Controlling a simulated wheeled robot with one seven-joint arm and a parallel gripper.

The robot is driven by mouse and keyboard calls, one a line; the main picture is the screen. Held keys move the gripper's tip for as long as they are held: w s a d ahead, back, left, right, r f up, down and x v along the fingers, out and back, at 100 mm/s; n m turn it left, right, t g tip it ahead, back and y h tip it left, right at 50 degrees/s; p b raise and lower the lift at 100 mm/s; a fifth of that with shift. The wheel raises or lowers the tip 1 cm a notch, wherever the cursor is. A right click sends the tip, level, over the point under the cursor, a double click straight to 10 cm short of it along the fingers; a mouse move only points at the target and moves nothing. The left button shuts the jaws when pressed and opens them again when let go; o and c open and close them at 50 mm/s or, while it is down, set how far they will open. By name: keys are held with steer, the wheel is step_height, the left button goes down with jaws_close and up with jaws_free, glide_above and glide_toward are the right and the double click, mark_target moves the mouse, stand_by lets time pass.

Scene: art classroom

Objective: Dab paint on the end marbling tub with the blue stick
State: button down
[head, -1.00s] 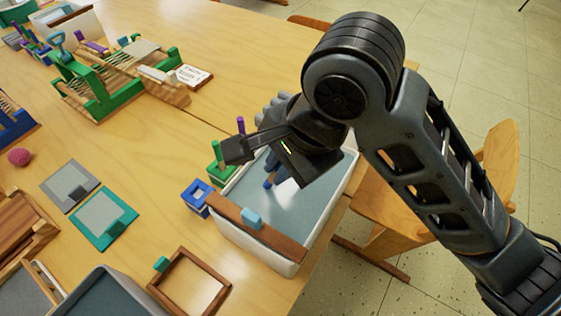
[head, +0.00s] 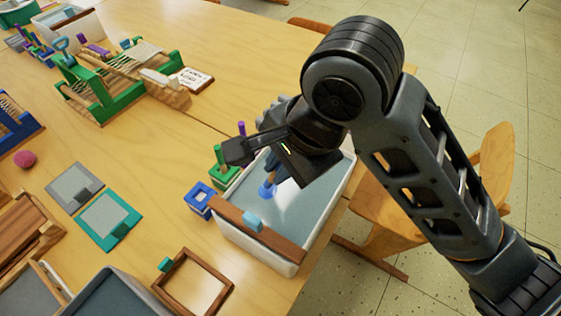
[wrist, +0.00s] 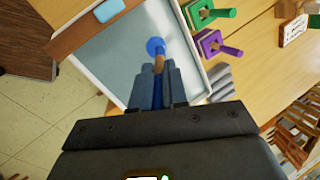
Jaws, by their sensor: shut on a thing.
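The white marbling tub (head: 262,256) at the table's right end holds a grey-blue surface and also fills the upper middle of the wrist view (wrist: 70,72). My gripper (head: 282,176) is over the tub, shut on the blue stick (head: 266,192), which points down into it. In the wrist view the fingers (wrist: 158,85) clasp the stick, and its wooden shaft (wrist: 160,61) shows beyond them. A round blue paint spot (wrist: 155,46) lies on the surface at the stick's tip. The exact contact is hard to see.
A wooden bar with a light blue grip (head: 252,221) lies across the tub's near end. A blue pot (head: 199,199) and a green pot with its stick (head: 222,172) stand close on the left; a purple stick (head: 241,131) rises behind. A chair (head: 450,185) stands to the right.

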steer(key=shift+r+p, duration=4.1)
steer(key=shift+p, duration=0.25)
